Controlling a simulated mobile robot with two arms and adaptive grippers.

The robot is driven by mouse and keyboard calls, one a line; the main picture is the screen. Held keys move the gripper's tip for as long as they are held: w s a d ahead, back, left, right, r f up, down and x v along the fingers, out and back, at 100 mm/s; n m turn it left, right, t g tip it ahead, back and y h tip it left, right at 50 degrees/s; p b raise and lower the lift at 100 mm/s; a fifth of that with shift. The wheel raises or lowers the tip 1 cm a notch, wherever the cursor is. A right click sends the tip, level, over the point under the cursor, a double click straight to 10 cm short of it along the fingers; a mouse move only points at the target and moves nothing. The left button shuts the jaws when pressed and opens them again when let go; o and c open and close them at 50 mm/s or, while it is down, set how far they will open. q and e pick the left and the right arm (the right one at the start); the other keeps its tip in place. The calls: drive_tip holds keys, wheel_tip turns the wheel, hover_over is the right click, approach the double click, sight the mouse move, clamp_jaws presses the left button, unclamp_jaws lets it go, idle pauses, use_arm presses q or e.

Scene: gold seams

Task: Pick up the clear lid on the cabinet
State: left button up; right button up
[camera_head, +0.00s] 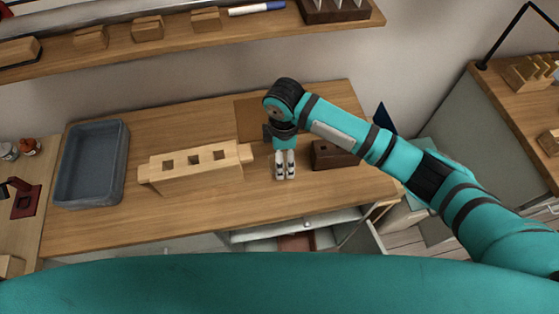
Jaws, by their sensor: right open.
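My right gripper (285,174) hangs fingers down above the front middle of the wooden cabinet top (215,213). It is open, with nothing seen between its fingers. I cannot make out a clear lid on the cabinet; it may be hidden by my right arm or too faint to tell. My left gripper is not in view.
A wooden rack with square holes (197,166) stands left of my right gripper, and a dark wooden block (333,155) stands right of it. A grey-blue tray (72,200) sits at the left. A drawer (295,218) below the front edge is open.

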drive_tip(key=shift+f, duration=1.35)
drive_tip(key=c, duration=0.9)
drive_tip(key=shift+o, duration=0.2)
drive_tip(key=shift+r, duration=0.2)
